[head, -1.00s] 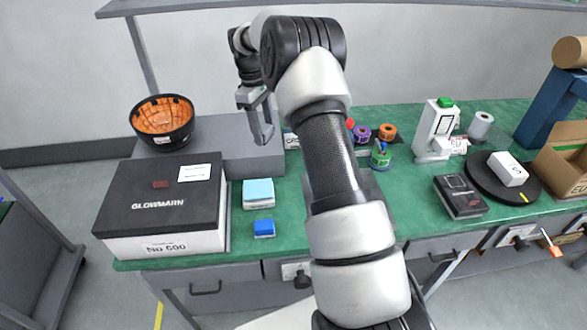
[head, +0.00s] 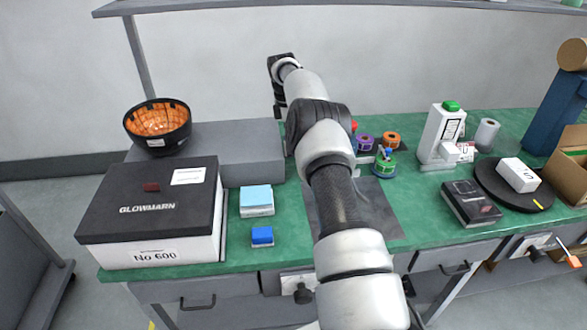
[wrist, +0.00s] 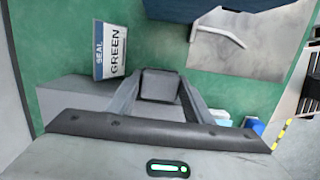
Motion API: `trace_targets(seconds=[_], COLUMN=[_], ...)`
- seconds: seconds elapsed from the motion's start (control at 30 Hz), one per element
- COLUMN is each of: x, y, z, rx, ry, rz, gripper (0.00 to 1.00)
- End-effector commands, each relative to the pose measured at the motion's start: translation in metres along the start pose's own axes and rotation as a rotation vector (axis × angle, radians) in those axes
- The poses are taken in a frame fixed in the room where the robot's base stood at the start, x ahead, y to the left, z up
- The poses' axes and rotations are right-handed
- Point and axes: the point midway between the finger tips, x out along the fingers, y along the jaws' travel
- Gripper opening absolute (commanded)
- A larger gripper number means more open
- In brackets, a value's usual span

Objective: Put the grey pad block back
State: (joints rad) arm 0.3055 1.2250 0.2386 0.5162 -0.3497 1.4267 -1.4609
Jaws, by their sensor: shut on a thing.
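The grey pad block (wrist: 159,86) is a dark grey, boxy piece between the two fingers of my gripper (wrist: 160,95) in the wrist view. My gripper is shut on it. In the wrist view the block shows over the green bench, to the right of a card reading "SEAL GREEN" (wrist: 111,52). The grey raised box (wrist: 70,98) lies to the left and partly behind the gripper body. In the head view my arm hides the gripper and the block. I cannot tell the block's height above the bench.
The grey raised box (head: 235,150) bears an orange-lined black bowl (head: 157,125). A black-lidded box (head: 150,205), a light blue pad block (head: 256,200) and a blue block (head: 262,236) stand at left. A grey mat (head: 380,205) and tape rolls (head: 391,140) are right of my arm.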

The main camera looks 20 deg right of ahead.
Motion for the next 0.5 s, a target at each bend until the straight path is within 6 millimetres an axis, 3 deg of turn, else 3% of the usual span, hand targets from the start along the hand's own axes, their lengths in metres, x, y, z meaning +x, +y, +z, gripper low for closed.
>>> trace_targets(seconds=[0.1,0.33,0.5], x=[0.016,0.033,0.063], y=[0.0,0.0,-0.001], z=[-0.002,-0.004,-0.007], rx=[0.001,0.002,0.002], ry=[0.001,0.001,0.0], rz=[0.0,-0.001,-0.002], gripper=[0.25,0.25,0.25])
